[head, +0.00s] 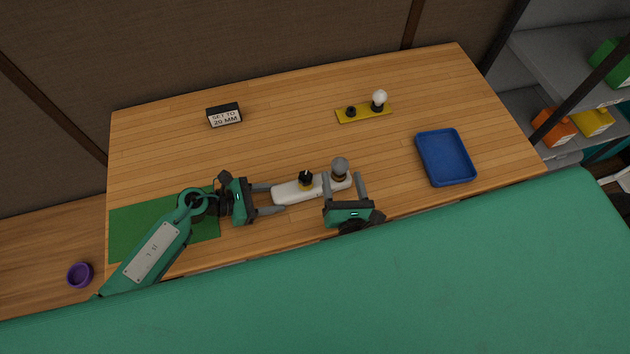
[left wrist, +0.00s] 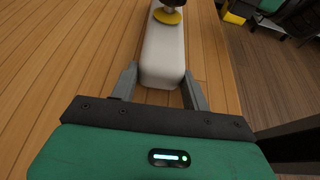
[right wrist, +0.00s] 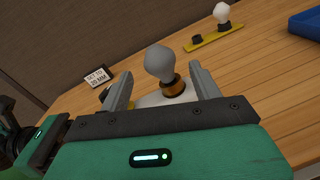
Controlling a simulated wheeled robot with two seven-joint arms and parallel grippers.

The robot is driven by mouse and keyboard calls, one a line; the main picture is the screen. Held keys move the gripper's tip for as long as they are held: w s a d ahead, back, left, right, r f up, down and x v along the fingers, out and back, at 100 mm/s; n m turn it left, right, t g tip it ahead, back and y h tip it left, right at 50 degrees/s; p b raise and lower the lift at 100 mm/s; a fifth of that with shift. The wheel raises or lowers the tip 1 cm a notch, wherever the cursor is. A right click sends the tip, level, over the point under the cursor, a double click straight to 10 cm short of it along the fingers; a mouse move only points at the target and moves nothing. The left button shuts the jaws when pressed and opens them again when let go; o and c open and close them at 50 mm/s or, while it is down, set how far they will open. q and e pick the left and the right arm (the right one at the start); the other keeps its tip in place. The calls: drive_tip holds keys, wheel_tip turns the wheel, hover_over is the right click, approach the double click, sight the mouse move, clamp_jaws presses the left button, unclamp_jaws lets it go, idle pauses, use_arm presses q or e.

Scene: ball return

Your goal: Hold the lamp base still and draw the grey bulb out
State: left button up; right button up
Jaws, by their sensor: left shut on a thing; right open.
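The white lamp base (head: 290,192) lies on the wooden table near its front edge; it also shows in the left wrist view (left wrist: 163,50). My left gripper (head: 277,198) is shut on its left end, a finger on each side. The grey bulb (head: 340,166) stands upright in a socket at the base's right end. In the right wrist view the grey bulb (right wrist: 159,61) sits in a dark and orange socket (right wrist: 172,87). My right gripper (head: 345,182) is open, its fingers on either side of the bulb and apart from it.
A yellow strip (head: 351,116) with a white bulb (head: 380,97) and a black socket lies at the back. A blue tray (head: 472,177) is on the right. A sign (head: 224,115) reads "SET TO 20 MM". A green mat (head: 130,226) lies at the left, a purple bowl (head: 80,274) beyond the table.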

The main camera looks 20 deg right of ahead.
sight(338, 160)
drive_tip(key=shift+w+d, duration=0.25)
drive_tip(key=shift+w, duration=1.4)
drive_tip(key=shift+w+d, duration=0.2)
drive_tip(key=shift+w, duration=1.4)
drive_tip(key=shift+c, duration=0.4)
drive_tip(key=c, duration=1)
drive_tip(key=shift+o, duration=0.8)
drive_tip(key=shift+r, duration=0.1)
